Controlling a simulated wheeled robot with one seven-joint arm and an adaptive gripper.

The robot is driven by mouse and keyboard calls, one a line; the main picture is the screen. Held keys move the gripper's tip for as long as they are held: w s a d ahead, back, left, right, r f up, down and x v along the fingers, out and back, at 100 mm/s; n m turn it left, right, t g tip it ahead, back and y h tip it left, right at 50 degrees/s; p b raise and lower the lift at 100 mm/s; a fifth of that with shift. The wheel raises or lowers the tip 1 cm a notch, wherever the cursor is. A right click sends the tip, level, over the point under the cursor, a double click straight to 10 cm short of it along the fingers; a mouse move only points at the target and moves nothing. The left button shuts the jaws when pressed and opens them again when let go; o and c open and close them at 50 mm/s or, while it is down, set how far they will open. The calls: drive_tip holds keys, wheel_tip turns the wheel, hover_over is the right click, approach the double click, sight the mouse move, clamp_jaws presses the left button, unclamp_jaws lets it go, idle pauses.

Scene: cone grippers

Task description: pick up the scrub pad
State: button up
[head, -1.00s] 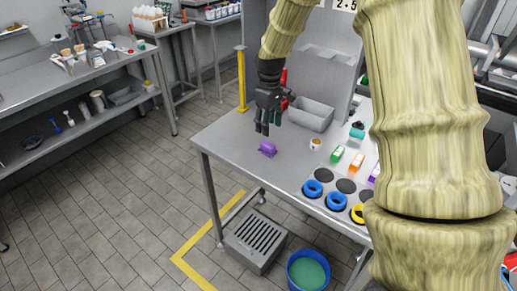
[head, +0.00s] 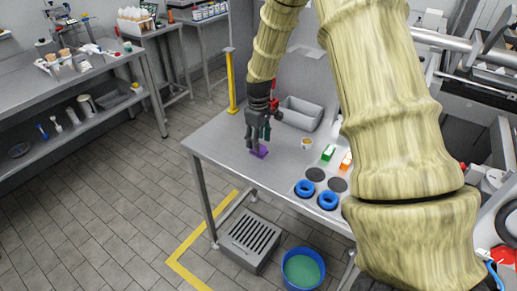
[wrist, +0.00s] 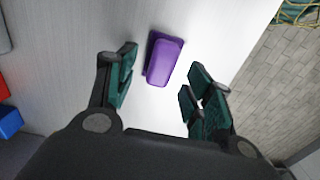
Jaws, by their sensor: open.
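The scrub pad is a small purple block (wrist: 165,60) lying on the grey metal table, in the upper middle of the wrist view. In the head view the purple scrub pad (head: 260,152) shows near the table's left front edge, partly hidden by my gripper (head: 254,143). In the wrist view my gripper (wrist: 160,92) is open, with its green-padded fingers apart on either side and nothing between them but bare table. The scrub pad lies just beyond the gap between the fingertips. I cannot tell how high the fingertips are above the table.
A grey bin (head: 301,113) and a small cup (head: 307,144) stand on the table to the right. A teal-filled bucket (head: 302,270) is on the floor. The table edge is close to the pad.

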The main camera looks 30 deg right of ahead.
drive_tip(key=shift+s+f+p, duration=0.15)
drive_tip(key=shift+f+p, duration=0.25)
drive_tip(key=shift+f, duration=1.2)
drive_tip(key=c, duration=1.1)
